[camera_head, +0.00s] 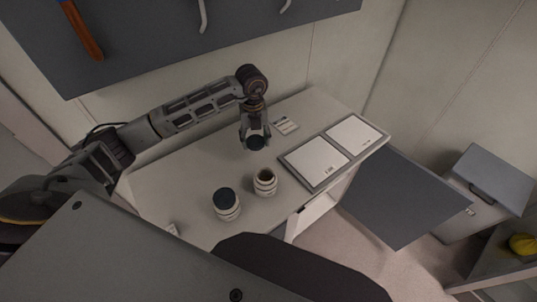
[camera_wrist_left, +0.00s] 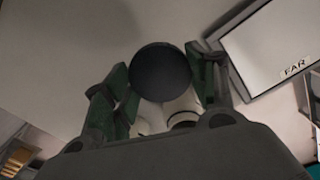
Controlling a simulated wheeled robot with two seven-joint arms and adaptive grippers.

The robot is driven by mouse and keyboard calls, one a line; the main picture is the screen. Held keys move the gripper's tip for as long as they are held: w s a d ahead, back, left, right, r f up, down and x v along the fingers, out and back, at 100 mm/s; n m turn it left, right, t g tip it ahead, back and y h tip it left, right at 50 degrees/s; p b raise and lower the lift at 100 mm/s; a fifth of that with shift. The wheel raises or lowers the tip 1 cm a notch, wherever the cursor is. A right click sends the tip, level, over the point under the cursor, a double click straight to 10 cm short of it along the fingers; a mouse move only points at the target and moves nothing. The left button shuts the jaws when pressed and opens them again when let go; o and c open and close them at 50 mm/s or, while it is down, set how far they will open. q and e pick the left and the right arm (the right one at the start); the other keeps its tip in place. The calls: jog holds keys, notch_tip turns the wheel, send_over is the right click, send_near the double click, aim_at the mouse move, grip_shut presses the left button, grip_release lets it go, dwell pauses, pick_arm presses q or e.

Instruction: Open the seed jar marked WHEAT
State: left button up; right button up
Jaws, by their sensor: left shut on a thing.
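My left gripper (camera_head: 255,138) is shut on a dark round lid (camera_head: 256,143) above the back of the bench. In the left wrist view, the lid (camera_wrist_left: 160,72) sits between the green-padded fingers of the left gripper (camera_wrist_left: 160,85). An open white jar (camera_head: 265,186), with no lid and a dark mouth, stands upright in front of the gripper, apart from it. A second white jar (camera_head: 228,209), with a dark lid on, stands to its left. The writing on both jars is too small to read, so I cannot tell which is WHEAT. My right gripper is not in view.
Two pale framed panels (camera_head: 316,163) (camera_head: 353,133) lie on the bench's right part. A small card (camera_head: 285,126) lies behind them. A dark door (camera_head: 400,200) stands out below the bench's right edge.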

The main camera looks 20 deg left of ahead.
pick_arm(q)
jog(key=shift+n, duration=0.4)
jog(key=shift+a, duration=0.1)
